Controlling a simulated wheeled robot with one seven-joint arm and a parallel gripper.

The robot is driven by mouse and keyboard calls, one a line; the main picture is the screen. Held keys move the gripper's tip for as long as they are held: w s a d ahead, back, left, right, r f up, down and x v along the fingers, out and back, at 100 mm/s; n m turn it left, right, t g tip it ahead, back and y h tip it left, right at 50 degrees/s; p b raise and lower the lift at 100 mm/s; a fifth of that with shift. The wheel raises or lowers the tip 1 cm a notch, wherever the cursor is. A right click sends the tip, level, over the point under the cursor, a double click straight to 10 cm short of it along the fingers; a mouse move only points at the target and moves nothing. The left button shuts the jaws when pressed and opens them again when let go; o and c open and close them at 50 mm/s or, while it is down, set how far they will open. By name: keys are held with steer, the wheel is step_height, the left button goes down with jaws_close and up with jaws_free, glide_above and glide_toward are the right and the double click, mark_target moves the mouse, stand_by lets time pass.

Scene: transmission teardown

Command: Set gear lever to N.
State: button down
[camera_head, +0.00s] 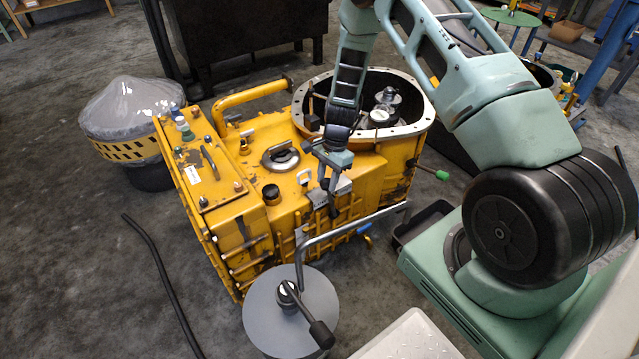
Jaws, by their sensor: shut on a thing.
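The yellow transmission housing (345,185) stands on the floor in the middle of the view, with its open bell end at the back right. My gripper (332,192) reaches down over the top right of the housing. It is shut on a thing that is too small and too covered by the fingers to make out. No N marking can be read. A lever with a black grip (318,332) shows at the front, over a grey round disc (262,318). A bent grey rod (345,230) runs along the housing's front right side.
A green-tipped handle (442,175) sticks out at the housing's right. A wrapped, domed container (122,110) stands at the left. A black hose (160,270) lies on the floor. A dark tray (425,217) lies at the right.

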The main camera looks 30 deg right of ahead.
steer(key=shift+d+r+y, duration=0.1)
steer(key=shift+d+y, duration=1.2)
steer(key=shift+d, duration=0.85)
steer(key=c, duration=1)
jaws_free()
steer(key=shift+o, duration=0.2)
steer(key=shift+r, duration=0.15)
steer(key=p+v, duration=0.2)
steer(key=v, duration=1.5)
steer(key=shift+p, duration=0.35)
steer(key=shift+r, duration=0.1)
